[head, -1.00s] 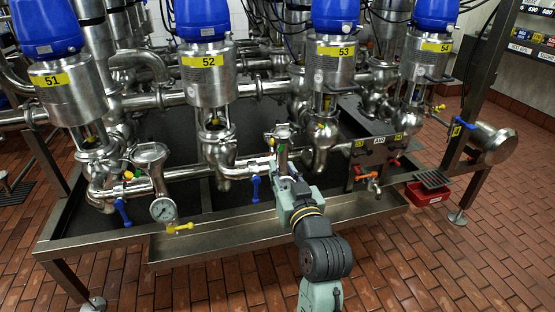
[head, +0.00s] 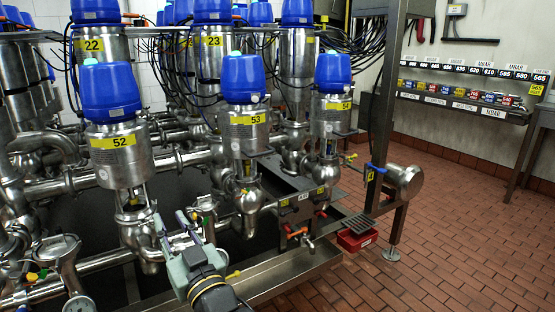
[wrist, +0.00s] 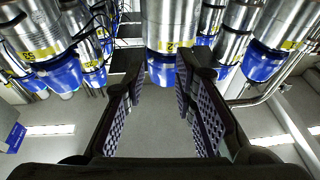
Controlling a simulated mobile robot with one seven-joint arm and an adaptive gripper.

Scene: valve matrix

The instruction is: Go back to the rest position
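My gripper (head: 172,226) is in the lower left of the head view, in front of the valve rack between the valves marked 52 and 53. Its two fingers point away from me and stand apart. In the wrist view my gripper (wrist: 157,75) shows two patterned finger pads with a wide gap and nothing between them. Valve 52 (head: 120,155) and valve 53 (head: 244,125) have blue caps and yellow labels. The wrist view is upside down, and a blue-capped valve (wrist: 165,30) shows beyond the fingers.
A steel drip tray edge (head: 285,275) runs below the pipes. A pressure gauge (head: 78,303) is at the lower left. A yellow handle (head: 233,274) lies right of my arm. A red bin (head: 357,240) sits under the rack's right end. Tiled floor (head: 460,240) at right is free.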

